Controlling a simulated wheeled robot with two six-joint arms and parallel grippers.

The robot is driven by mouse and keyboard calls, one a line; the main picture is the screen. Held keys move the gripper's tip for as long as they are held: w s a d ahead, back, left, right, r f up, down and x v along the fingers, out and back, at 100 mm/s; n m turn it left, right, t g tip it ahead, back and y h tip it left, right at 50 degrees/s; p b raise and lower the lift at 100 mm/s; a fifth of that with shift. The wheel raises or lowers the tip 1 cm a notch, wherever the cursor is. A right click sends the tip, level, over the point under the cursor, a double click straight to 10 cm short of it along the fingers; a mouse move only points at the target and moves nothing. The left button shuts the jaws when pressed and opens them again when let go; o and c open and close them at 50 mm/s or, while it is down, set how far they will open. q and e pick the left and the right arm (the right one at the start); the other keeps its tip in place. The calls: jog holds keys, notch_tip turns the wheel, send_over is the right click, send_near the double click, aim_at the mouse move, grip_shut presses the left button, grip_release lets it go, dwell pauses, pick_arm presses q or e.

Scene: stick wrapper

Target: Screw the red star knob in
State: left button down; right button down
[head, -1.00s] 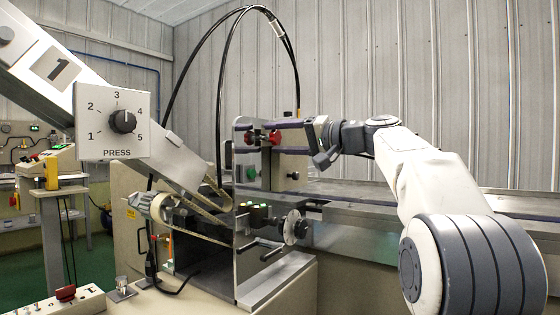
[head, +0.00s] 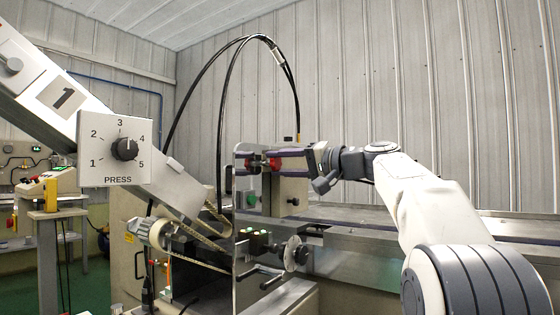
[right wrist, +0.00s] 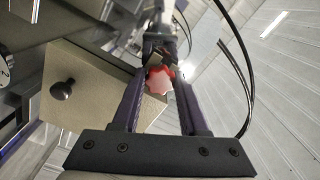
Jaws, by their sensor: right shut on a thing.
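The red star knob (head: 274,164) sits at the upper part of the upright metal bracket in the head view. In the right wrist view the red star knob (right wrist: 158,80) shows its lobed face between the far ends of two dark purple fingers. My right gripper (head: 272,164) reaches in from the right, level with the knob, and is shut on it. In the right wrist view the right gripper (right wrist: 160,78) has a finger on either side of the knob. The knob's threaded part is hidden. My left gripper is not in view.
A PRESS dial plate (head: 116,150) stands at the left, before a slanted white arm. Black hoses (head: 222,72) arch above. A long conveyor bed (head: 380,225) runs right.

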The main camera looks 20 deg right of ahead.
jog(key=m+p, duration=0.2)
jog(key=m, duration=0.1)
jog(key=m+p, duration=0.2)
jog(key=m, duration=0.1)
jog(key=m+p, duration=0.2)
jog(key=m, duration=0.1)
jog(key=shift+r+m, duration=0.3)
jog(key=shift+m, duration=0.1)
jog(key=m+p, duration=0.9)
jog(key=shift+m, duration=0.3)
jog(key=shift+f+m+p, duration=0.3)
jog(key=shift+m+p, duration=0.25)
jog(key=shift+m, duration=0.15)
jog(key=c, duration=0.6)
grip_release()
